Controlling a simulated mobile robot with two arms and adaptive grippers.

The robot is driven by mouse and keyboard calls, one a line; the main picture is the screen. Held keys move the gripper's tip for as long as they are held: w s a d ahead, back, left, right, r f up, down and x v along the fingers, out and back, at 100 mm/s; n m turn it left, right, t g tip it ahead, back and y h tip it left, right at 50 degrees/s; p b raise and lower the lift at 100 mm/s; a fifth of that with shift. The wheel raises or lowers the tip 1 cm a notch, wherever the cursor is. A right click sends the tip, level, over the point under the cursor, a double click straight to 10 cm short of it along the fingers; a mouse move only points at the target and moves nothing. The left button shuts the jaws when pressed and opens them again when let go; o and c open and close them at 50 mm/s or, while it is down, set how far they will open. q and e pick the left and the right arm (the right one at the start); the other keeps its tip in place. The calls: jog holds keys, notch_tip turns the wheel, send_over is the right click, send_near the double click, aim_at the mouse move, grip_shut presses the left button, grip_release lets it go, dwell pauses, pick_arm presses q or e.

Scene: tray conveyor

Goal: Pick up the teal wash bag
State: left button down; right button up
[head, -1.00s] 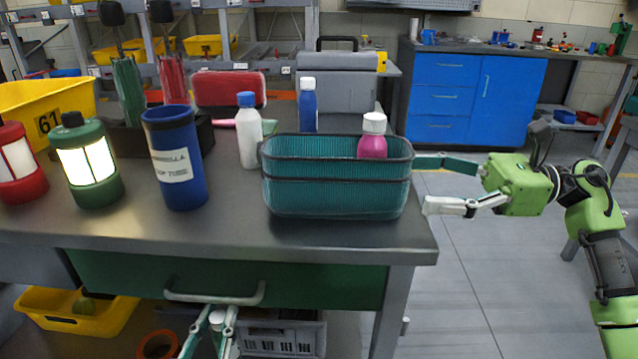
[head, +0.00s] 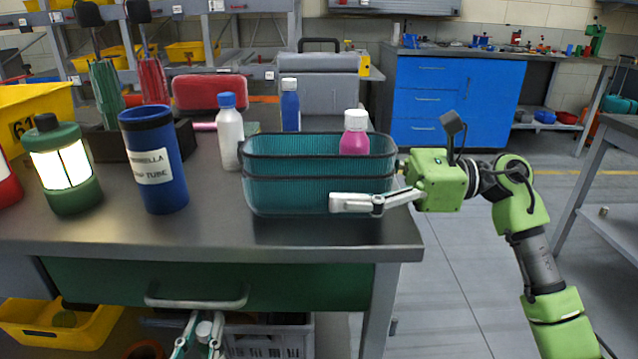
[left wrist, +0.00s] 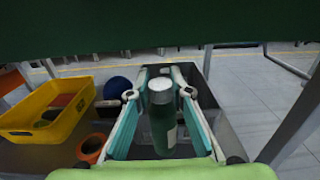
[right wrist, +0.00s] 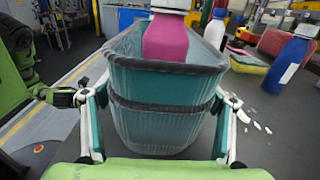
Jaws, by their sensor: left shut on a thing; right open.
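The teal wash bag (head: 300,195) stands upright and open-topped near the front right corner of the workbench. A pink bottle with a white cap (head: 354,140) stands inside its right end. My right gripper (right wrist: 160,105) is open at the bag's right end. One finger lies along the front side in the head view; the other is hidden behind the bag. In the right wrist view the fingers flank the bag (right wrist: 160,125).
A white bottle (head: 229,135) and a blue bottle (head: 290,110) stand close behind the bag. A blue tube (head: 155,165) and a green lantern (head: 62,168) stand to the left. The green drawer (head: 210,285) is below the bench top. Floor is clear to the right.

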aim_at(206, 354)
jog(key=c, duration=1.2)
